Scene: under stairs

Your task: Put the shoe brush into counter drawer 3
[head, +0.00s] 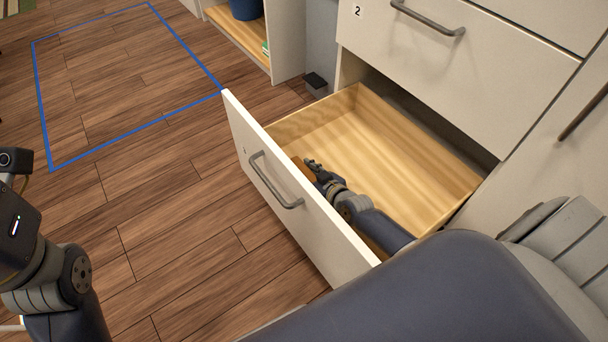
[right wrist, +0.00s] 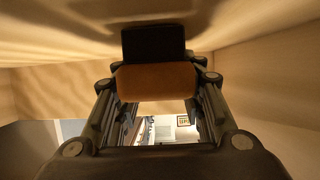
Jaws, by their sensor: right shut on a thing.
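The open bottom drawer (head: 345,130) is pulled far out below the drawer marked 2; its own front mark is too small to read. My right gripper (head: 312,168) reaches down inside it, near the inner side of the drawer front. In the right wrist view the fingers (right wrist: 155,85) are shut on the shoe brush, with its brown body (right wrist: 155,82) between them and its dark bristle part (right wrist: 153,42) beyond. In the head view the brush is mostly hidden by the gripper. My left arm shows at the left edge, but its fingers are out of view.
Drawer 2 (head: 470,60) is shut above. The open drawer's floor looks otherwise empty. An open shelf with a blue container (head: 245,8) stands at the back, with a small dark bin (head: 315,84) beside it. Blue lines mark a rectangle on the clear wood floor (head: 130,90).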

